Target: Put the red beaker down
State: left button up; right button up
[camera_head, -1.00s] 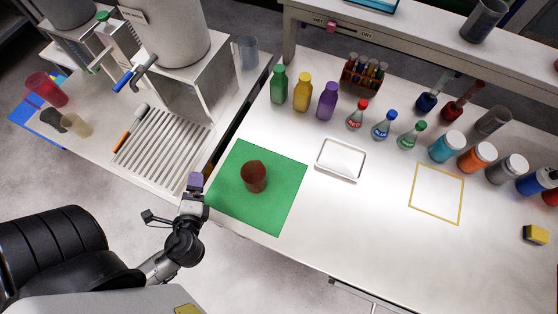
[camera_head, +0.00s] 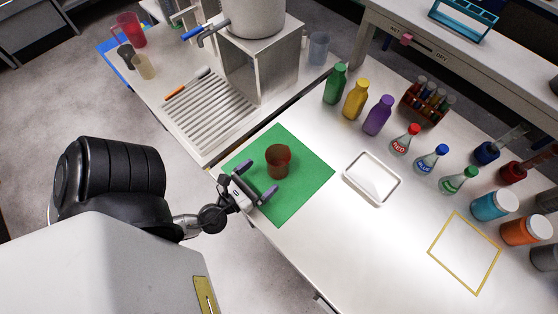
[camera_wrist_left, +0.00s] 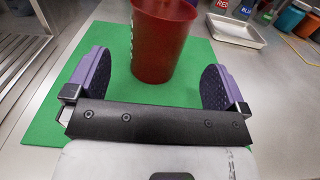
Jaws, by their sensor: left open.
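The red beaker (camera_head: 278,163) stands upright on the green mat (camera_head: 313,180), on the bench's left part. In the left wrist view the red beaker (camera_wrist_left: 160,42) is just ahead of the fingertips, with its top cut off by the frame edge. My left gripper (camera_head: 255,179) is open over the mat's near-left part, its purple fingers pointing at the beaker. In the wrist view the left gripper (camera_wrist_left: 157,83) has clear gaps on both sides of the beaker, and neither finger appears to touch it. My right gripper is out of view.
A white tray (camera_head: 372,178) lies right of the mat. Green, yellow and purple bottles (camera_head: 377,115) and small labelled flasks (camera_head: 431,158) stand behind. A yellow outlined square (camera_head: 465,252) is empty. A red jug (camera_head: 130,30) stands on the far-left counter.

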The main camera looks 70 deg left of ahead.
aim_at(286, 154)
pick_arm(q)
jog(key=shift+p+x, duration=0.8)
jog(key=shift+x, duration=3.05)
jog(key=shift+a+f, duration=0.1)
jog(key=shift+f, duration=0.1)
jog(key=c, duration=1)
jog(key=shift+r, duration=0.1)
jog(key=shift+c, duration=0.2)
